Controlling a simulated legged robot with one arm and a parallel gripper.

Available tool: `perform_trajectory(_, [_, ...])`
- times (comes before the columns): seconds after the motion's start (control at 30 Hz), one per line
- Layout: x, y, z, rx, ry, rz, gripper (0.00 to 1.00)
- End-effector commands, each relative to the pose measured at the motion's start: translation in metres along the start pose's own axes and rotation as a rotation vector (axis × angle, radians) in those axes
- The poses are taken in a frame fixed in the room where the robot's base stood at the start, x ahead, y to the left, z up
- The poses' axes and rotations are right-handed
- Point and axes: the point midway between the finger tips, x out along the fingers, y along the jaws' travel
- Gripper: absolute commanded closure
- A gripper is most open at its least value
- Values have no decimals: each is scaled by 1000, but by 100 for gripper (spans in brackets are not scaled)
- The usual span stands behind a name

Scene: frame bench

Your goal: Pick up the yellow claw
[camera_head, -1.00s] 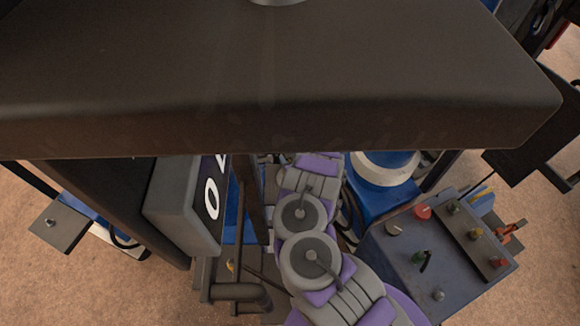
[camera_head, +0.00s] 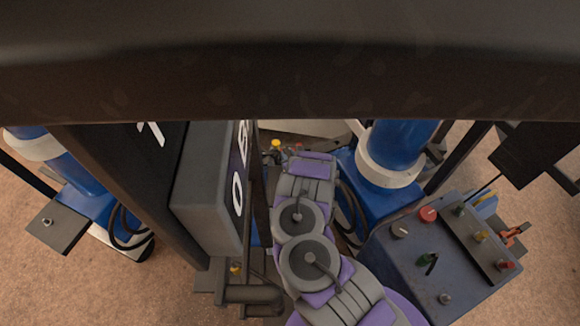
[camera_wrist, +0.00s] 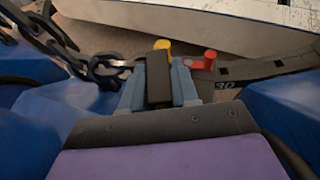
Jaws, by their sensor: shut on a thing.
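The yellow claw (camera_wrist: 162,45) shows in the wrist view as a small yellow end just beyond the tips of my gripper (camera_wrist: 158,75). The blue-grey fingers are shut on it, and the dark block between them hides its lower part. In the head view a small yellow piece (camera_head: 276,144) shows at the far end of my purple and grey arm, below the dark overhang. My gripper's fingers are too small to make out there.
A red piece (camera_wrist: 207,60) is right of the gripper. A dark chain (camera_wrist: 85,62) hangs at left, with blue bodies on both sides. In the head view, a grey box (camera_head: 210,190) stands left of my arm and a control box (camera_head: 425,250) right. A dark beam (camera_head: 290,65) crosses above.

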Motion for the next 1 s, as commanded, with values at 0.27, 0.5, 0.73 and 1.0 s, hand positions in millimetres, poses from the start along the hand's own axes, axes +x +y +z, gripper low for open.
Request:
perform_trajectory(0.27, [-1,-2,-2,3,4,2,100])
perform_trajectory(0.5, [0,0,-2,0,5,0,100])
perform_trajectory(0.73, [0,1,-3,0,5,2,100])
perform_trajectory(1.0, [0,1,-3,0,6,3,100])
